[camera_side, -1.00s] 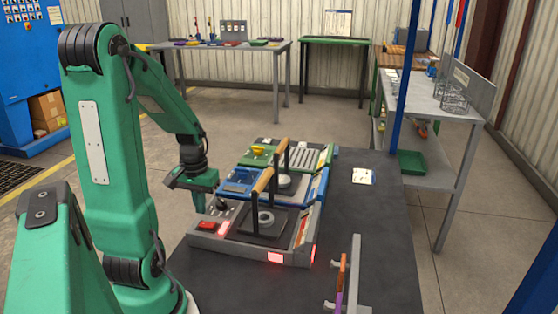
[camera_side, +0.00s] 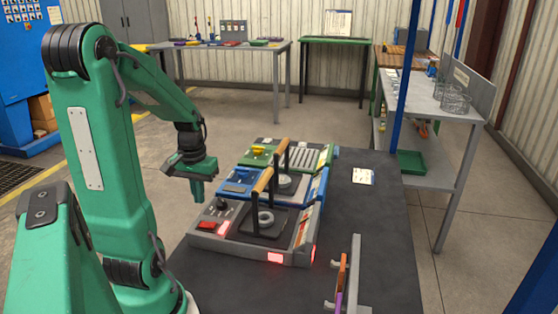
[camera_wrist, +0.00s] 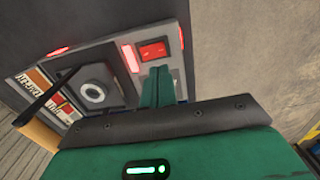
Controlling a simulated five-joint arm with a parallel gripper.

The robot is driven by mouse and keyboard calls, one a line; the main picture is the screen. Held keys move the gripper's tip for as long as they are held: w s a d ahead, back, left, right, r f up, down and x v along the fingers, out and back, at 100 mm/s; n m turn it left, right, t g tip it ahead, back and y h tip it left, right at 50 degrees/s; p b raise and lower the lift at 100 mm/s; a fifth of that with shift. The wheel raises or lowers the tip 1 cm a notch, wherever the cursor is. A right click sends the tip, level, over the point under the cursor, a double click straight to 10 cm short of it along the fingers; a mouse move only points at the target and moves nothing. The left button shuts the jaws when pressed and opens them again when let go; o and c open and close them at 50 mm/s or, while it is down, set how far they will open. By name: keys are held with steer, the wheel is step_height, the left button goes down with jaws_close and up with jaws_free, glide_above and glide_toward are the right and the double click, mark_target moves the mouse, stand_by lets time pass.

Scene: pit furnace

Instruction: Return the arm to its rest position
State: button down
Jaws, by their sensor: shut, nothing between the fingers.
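My green arm stands at the left of the side view. My gripper (camera_side: 198,192) is shut and empty, pointing down above the left end of the grey control unit (camera_side: 262,254). In the wrist view its closed fingers (camera_wrist: 158,86) show in front of the unit's panel. A red rocker switch (camera_side: 207,226) sits on that panel; it also shows in the wrist view (camera_wrist: 153,50), just beyond the fingers. The gripper is apart from the panel in the side view.
A blue unit (camera_side: 240,181) and a green unit (camera_side: 259,153) stand behind the grey one. Levers with wooden handles (camera_side: 263,180) rise from the units. A small rack (camera_side: 354,275) stands at the front right. The dark table (camera_side: 385,235) is clear around a white card (camera_side: 363,177).

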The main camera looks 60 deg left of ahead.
steer(key=w+d+r+m+t, duration=0.2)
steer(key=d+r+m, duration=0.2)
steer(key=d, duration=0.7)
steer(key=w+d+r+m+t, duration=0.2)
steer(key=d+r+m, duration=0.3)
steer(key=d, duration=0.6)
step_height(320, 180, up, 3)
steer(key=shift+d+f+t, duration=0.2)
steer(key=shift+d+t, duration=0.1)
steer(key=shift+t, duration=0.5)
